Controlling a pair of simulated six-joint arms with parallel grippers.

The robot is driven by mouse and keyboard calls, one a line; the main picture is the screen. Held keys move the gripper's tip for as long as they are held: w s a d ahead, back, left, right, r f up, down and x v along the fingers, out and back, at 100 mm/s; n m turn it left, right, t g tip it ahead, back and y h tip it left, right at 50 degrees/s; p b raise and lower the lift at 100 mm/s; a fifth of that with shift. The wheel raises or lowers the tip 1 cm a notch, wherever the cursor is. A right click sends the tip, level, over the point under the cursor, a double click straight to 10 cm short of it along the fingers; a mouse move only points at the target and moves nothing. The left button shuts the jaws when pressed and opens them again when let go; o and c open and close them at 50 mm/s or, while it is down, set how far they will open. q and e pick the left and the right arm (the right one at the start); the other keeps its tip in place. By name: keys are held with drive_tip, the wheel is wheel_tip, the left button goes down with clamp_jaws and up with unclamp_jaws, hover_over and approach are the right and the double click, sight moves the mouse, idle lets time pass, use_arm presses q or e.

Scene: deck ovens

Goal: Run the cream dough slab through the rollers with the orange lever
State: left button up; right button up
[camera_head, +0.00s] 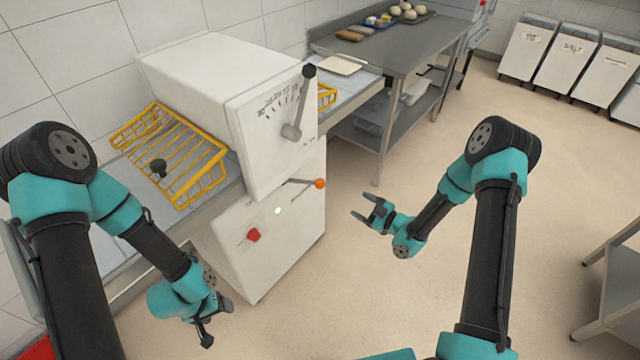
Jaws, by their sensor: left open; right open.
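The white dough sheeter (200,68) stands left of centre. Its orange-tipped lever (319,183) sticks out to the right from the front of the lower body. A pale cream slab (341,65) lies on the far conveyor side, behind the machine. The rollers are hidden inside the housing and behind the yellow guard. My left gripper (217,322) is open and empty, low in front of the machine's lower left. My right gripper (360,208) is open and empty, right of the orange lever and apart from it.
A yellow wire guard (175,150) covers the near conveyor. The machine front also bears a black-knobbed dial lever (309,71) and a red knob (253,235). A steel table (405,52) with trays stands behind. White bins (570,55) stand far right. The middle floor is clear.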

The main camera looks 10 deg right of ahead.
sight(324, 185)
drive_tip(key=shift+a, duration=0.1)
drive_tip(key=x, duration=1.7)
drive_tip(key=shift+w+f, duration=0.1)
drive_tip(key=shift+w, duration=0.1)
clamp_jaws()
